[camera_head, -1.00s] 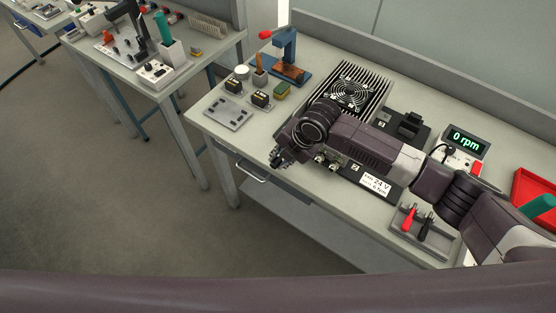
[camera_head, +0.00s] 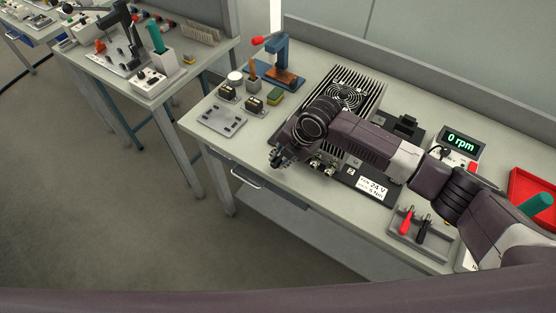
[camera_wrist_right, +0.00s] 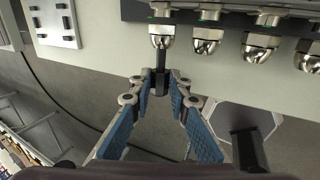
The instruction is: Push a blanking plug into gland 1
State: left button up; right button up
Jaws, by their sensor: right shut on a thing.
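My right gripper (camera_head: 277,160) is at the front edge of the bench in the head view. In the right wrist view my right gripper (camera_wrist_right: 160,86) has its blue-padded fingers closed at the tips on a small black blanking plug (camera_wrist_right: 161,78). Several similar glands, such as the second one (camera_wrist_right: 207,40), sit in a row to the right. In the head view some glands (camera_head: 329,169) show beside my wrist. My left gripper is not in view.
A finned heat sink with a fan (camera_head: 350,92) stands behind my right arm. A grey plate (camera_head: 222,120) lies left of it on the bench. A tray with red and black probes (camera_head: 420,236) and an rpm display (camera_head: 462,142) are to the right. The floor in front is clear.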

jog(key=shift+w+d+b, duration=0.4)
jog(key=shift+w+d, duration=0.2)
jog(key=shift+w, duration=0.3)
jog(key=o, duration=0.9)
jog(key=shift+r, duration=0.1)
jog(key=v, duration=1.2)
